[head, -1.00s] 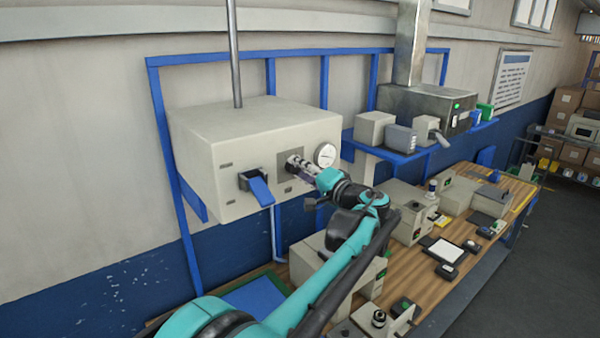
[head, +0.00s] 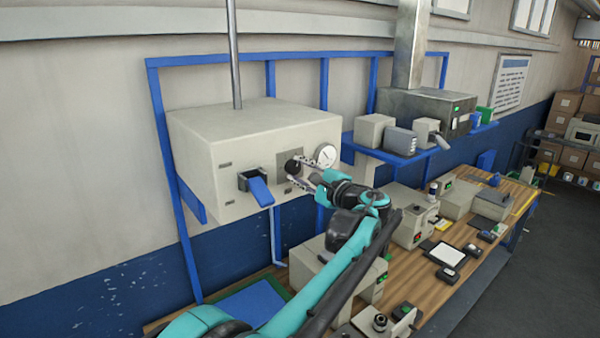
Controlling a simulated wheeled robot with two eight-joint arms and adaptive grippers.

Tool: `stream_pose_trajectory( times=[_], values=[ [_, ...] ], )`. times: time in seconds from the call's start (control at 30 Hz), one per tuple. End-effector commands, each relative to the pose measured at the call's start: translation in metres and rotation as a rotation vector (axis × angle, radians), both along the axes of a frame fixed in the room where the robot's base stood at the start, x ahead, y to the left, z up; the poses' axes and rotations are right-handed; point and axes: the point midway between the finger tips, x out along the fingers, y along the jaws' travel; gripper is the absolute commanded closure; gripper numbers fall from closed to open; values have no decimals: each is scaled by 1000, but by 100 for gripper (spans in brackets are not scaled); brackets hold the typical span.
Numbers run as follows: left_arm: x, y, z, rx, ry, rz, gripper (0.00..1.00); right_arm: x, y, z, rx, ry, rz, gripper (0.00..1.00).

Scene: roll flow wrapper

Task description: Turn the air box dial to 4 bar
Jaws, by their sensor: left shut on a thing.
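The beige air box (head: 225,160) hangs in a blue frame on the wall. Its black round dial (head: 292,167) sits on a darker square plate on the front. A white round gauge (head: 325,155) is just right of the dial; its needle looks slanted, but its numbers are too small to read. My left gripper (head: 299,172) reaches the dial from the lower right, with its fingers on either side of the knob and shut on it. The dial's markings cannot be made out. My right gripper is not in view.
A blue lever (head: 260,190) sticks out of the box front left of the dial. A blue shelf (head: 400,155) with small boxes is to the right. Below, the wooden bench (head: 408,285) holds several machines and small devices.

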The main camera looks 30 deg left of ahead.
Motion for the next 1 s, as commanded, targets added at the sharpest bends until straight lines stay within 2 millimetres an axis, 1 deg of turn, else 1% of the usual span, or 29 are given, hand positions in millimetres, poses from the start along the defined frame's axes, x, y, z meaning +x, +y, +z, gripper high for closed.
stream_pose_trajectory(
  times=[0.3,0.77,0.8,0.83,0.87,1.0],
  values=[
    [0,0,-1,33,81,-1,94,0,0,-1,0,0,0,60],
    [0,0,-1,36,90,0,94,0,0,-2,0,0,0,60],
    [0,0,-1,36,90,0,55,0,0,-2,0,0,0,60],
    [0,0,-1,36,90,0,47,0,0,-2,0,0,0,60],
    [0,0,-1,36,90,0,45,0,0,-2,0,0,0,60],
    [0,0,-1,36,90,0,45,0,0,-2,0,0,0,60]
  ],
)
